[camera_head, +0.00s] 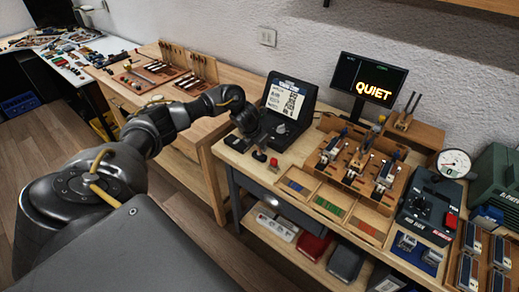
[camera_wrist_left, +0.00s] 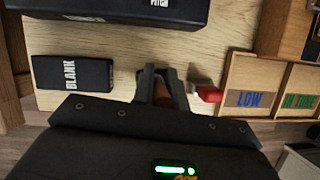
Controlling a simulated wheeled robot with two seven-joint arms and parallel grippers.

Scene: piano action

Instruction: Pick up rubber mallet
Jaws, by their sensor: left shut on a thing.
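My left gripper (camera_head: 260,149) is low over the front left part of the workbench, in front of the black device with a screen. In the left wrist view its two dark fingers (camera_wrist_left: 162,86) are shut on a narrow brown, wood-like piece (camera_wrist_left: 163,95), which I take to be the rubber mallet. Most of the mallet is hidden by the fingers and the gripper body, so I cannot tell its head or whether it touches the bench. My right gripper is not in view.
A small red object (camera_wrist_left: 208,93) stands close right of the fingers. A black block marked BLANK (camera_wrist_left: 75,73) lies to their left. The black device (camera_head: 288,104) is behind. A wooden tray with coloured compartments (camera_head: 328,207) lies to the right.

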